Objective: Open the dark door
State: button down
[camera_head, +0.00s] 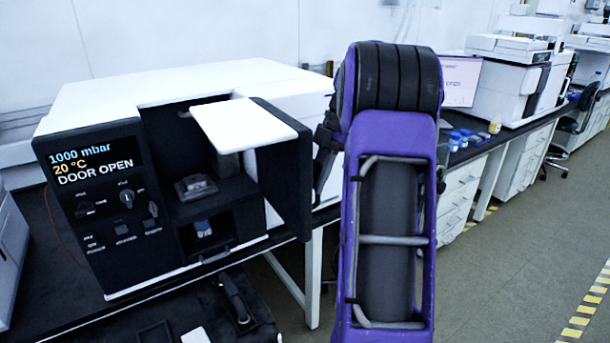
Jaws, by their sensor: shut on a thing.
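The dark door (284,178) of the white and black instrument (98,195) stands swung outward on the right side of its opening, with a white panel (243,124) at its top. The instrument's display (93,167) reads "1000 mbar, 20 °C, DOOR OPEN". The chamber inside shows a grey fitting (196,187) and a small blue-capped vial (203,229). My gripper (322,165) shows only in part as dark pieces at the door's outer right edge, shut on the door. My purple arm hides most of it, and the fingertips cannot be made out.
The instrument stands on a dark bench (40,275). A black tray (215,310) with a dark tool lies in front of it. A grey box (8,260) is at the far left. White drawers (466,190) and other instruments line the right. The floor at right is open.

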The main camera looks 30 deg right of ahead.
jog(key=shift+w+d, duration=0.1)
jog(key=shift+d, duration=0.45)
jog(key=c, duration=0.8)
grip_release()
jog(key=shift+c, duration=0.2)
jog(key=shift+r, duration=0.1)
